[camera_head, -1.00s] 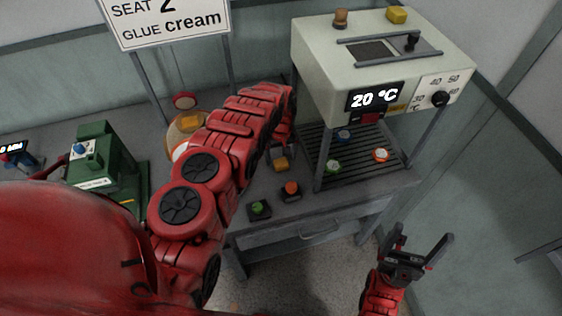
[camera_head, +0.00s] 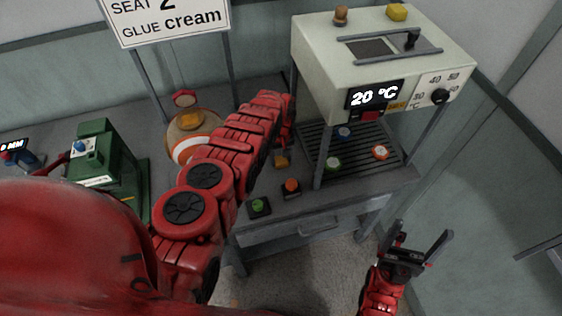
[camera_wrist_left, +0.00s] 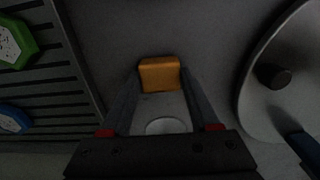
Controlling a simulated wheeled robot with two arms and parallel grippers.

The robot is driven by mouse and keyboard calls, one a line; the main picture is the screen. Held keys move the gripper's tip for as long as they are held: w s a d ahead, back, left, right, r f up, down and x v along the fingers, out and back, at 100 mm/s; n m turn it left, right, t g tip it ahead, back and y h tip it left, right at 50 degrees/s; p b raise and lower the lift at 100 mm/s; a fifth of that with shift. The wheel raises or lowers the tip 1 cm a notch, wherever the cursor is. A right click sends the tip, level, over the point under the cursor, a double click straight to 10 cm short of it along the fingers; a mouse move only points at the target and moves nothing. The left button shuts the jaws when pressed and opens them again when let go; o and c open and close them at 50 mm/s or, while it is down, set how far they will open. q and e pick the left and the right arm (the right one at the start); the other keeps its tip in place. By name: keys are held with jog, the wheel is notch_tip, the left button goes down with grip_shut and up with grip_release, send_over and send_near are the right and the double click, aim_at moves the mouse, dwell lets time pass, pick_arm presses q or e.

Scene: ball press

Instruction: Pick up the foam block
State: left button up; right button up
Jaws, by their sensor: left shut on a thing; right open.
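The orange-yellow foam block (camera_wrist_left: 159,74) sits between the tips of my left gripper's fingers (camera_wrist_left: 160,98) in the left wrist view. Those fingers are shut on it, one on each side. A pale patch with a whitish oval shows between the fingers, nearer the palm. In the head view, a small part of the block (camera_head: 281,160) shows past my left arm, close to the table beside the press. My left gripper is mostly hidden behind the arm there. My right gripper (camera_head: 423,234) is open and empty at the lower right, in front of the table.
The press (camera_head: 385,60) reads 20 °C and stands over a slatted bed (camera_head: 355,165) with several coloured pieces. Green (camera_head: 258,205) and orange (camera_head: 291,187) buttons are on the table front.

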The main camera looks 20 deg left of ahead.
aim_at(281, 159)
pick_arm(q)
jog(key=c, duration=0.5)
jog(key=shift+r, duration=0.1)
jog(key=shift+r, duration=0.8)
notch_tip(281, 159, up, 8)
jog(key=b, duration=0.3)
